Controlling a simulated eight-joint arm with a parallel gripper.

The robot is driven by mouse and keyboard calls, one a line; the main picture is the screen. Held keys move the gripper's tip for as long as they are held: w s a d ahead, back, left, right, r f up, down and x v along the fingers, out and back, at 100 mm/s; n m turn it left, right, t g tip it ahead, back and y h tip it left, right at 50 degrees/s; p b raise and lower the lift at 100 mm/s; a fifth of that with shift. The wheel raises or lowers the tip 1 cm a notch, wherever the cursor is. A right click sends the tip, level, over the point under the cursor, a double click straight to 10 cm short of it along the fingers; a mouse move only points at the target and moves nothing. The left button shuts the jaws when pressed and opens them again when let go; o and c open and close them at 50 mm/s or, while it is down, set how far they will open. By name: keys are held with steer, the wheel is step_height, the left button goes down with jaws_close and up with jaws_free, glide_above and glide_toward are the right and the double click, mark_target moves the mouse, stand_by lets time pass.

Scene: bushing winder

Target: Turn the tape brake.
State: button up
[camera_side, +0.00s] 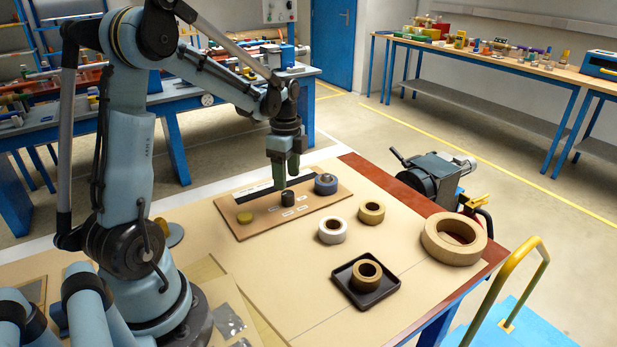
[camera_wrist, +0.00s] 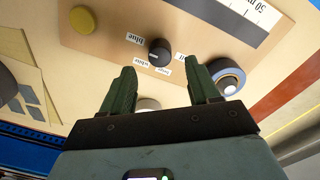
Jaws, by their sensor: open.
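The black knob (camera_side: 288,198) stands upright on a brown board (camera_side: 255,230), with small white labels around it. In the wrist view the knob (camera_wrist: 159,52) has a pale pointer mark, and one label beside it reads "blue"; the other labels are partly hidden or hard to read. I take this knob to be the tape brake. My gripper (camera_side: 280,183) points down just above the knob. In the wrist view its two green fingers (camera_wrist: 162,72) are spread, with the knob showing just beyond the gap and nothing between them.
A blue-and-grey round part (camera_side: 326,184) stands close right of the knob; a yellow disc (camera_side: 244,217) is on the left. Tape rolls (camera_side: 371,212), (camera_side: 332,230) and a black tray (camera_side: 366,283) holding a brown roll lie in front. A large brown ring (camera_side: 454,238) lies right.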

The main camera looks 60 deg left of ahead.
mark_target(288, 192)
step_height(288, 192, up, 7)
steer(key=shift+f, duration=0.15)
steer(key=shift+w, duration=0.1)
stand_by(0.3)
steer(key=s+d+n+t, duration=0.3)
steer(key=d+n, duration=0.2)
steer(key=d, duration=0.4)
steer(key=s+d+n+t, duration=0.2)
steer(key=d+n+t, duration=0.2)
steer(key=d, duration=0.6)
steer(key=shift+s+r+n+t, duration=0.2)
steer(key=shift+s+n+t, duration=0.15)
steer(key=shift+n, duration=0.85)
steer(key=shift+s+d, duration=0.1)
